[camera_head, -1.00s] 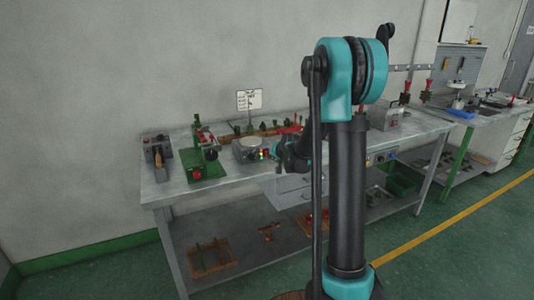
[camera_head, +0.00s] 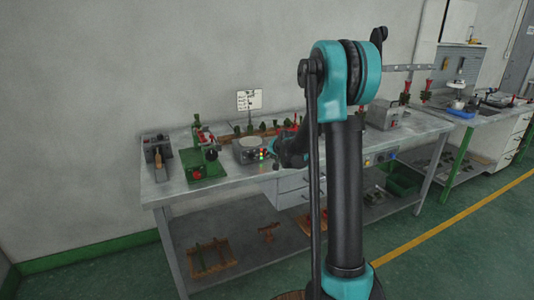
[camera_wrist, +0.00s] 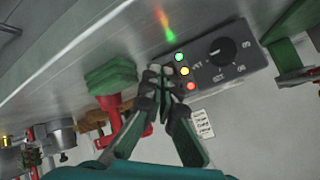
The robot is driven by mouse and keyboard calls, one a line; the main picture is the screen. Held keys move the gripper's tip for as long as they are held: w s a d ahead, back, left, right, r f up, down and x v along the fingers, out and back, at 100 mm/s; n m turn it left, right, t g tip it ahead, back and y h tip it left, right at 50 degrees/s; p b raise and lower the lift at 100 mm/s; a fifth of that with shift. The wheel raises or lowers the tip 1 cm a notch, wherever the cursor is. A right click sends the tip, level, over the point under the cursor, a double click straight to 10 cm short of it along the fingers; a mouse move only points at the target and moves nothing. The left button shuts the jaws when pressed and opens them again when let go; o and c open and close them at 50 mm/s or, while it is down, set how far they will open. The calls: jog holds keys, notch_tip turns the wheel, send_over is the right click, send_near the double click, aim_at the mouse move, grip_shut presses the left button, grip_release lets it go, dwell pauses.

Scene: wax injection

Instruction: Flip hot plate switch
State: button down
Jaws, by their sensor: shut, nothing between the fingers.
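The hot plate (camera_head: 250,146) stands on the workbench, left of my arm in the head view. In the wrist view its grey front panel (camera_wrist: 240,70) carries a black round knob (camera_wrist: 222,50). Beside the knob is a row of green, yellow and red lights (camera_wrist: 184,71), all lit. My gripper (camera_wrist: 168,74) is shut and empty, with its fingertips in front of the panel's end, close to the lights. I cannot tell whether they touch it. No separate switch can be made out; the fingers may hide part of the panel. In the head view my gripper is hard to make out.
A green press-like device (camera_head: 203,160) and a grey device (camera_head: 157,150) stand left of the hot plate. A red-and-green tool (camera_wrist: 112,88) is close beside my fingers in the wrist view. The workbench (camera_head: 225,181) has bare surface at its front.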

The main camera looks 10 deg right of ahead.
jog(key=shift+w, duration=0.1)
dwell(0.7)
jog(key=shift+w+a, duration=0.1)
jog(key=shift+w, duration=0.2)
jog(key=shift+w+a+r, duration=0.1)
jog(key=shift+w, duration=0.15)
dwell(0.7)
jog(key=shift+s, duration=0.1)
jog(key=shift+s+d, duration=0.2)
jog(key=shift+s, duration=0.4)
jog(key=shift+s+d+f, duration=0.15)
jog(key=shift+s+d, duration=0.1)
jog(key=shift+s, duration=0.55)
jog(key=shift+s+d+f, duration=0.1)
jog(key=shift+s+d, duration=0.2)
jog(key=shift+s, duration=0.45)
jog(key=shift+s+d+f, duration=0.15)
jog(key=shift+s+d, duration=0.1)
jog(key=shift+s, duration=0.55)
